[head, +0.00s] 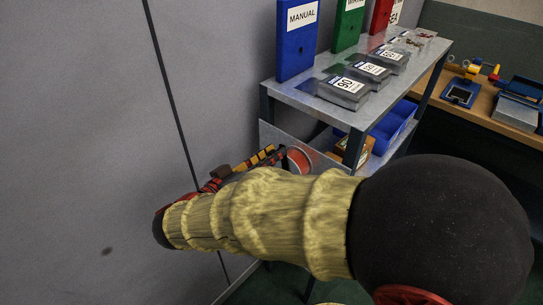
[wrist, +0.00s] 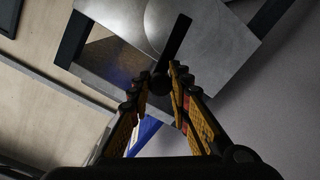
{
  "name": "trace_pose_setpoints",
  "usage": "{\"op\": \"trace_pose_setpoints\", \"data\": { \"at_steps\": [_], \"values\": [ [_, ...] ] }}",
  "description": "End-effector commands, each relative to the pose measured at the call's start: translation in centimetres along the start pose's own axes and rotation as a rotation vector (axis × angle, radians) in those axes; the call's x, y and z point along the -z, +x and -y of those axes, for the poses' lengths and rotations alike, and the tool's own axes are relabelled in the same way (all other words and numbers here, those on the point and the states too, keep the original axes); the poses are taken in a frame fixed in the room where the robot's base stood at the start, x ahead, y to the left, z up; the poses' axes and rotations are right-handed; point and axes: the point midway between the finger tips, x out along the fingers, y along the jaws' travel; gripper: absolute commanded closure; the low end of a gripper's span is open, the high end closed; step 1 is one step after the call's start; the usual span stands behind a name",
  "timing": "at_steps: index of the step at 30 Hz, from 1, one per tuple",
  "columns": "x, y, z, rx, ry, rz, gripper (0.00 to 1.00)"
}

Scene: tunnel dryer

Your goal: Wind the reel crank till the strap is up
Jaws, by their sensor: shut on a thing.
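My gripper (wrist: 160,88) has yellow-and-black fingers, closed around the dark knob of the reel crank (wrist: 174,45). The black crank arm runs from the knob up and slightly right in the wrist view, in front of a grey metal plate (wrist: 215,30). In the head view my gripper (head: 272,156) reaches beside a round red-orange part (head: 299,160), apparently the reel, at the end of the shelf unit. My arm hides much of this area, and I cannot make out the strap in either view.
The metal shelf unit (head: 300,97) carries blue, green and red binders and several grey boxes. Blue bins (head: 393,128) sit on its lower shelf. A wooden bench (head: 480,107) with tools stands behind at right. A plain grey wall (head: 80,130) is at left.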

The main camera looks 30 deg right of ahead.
Motion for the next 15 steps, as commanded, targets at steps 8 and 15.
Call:
{"op": "trace_pose_setpoints", "data": {
  "at_steps": [8,15],
  "values": [
    [-0.35,0.03,0.12,0.0,-0.008,0.003,0.73],
    [-0.18,0.01,0.07,0.0,-0.004,0.002,0.61]
  ]
}}
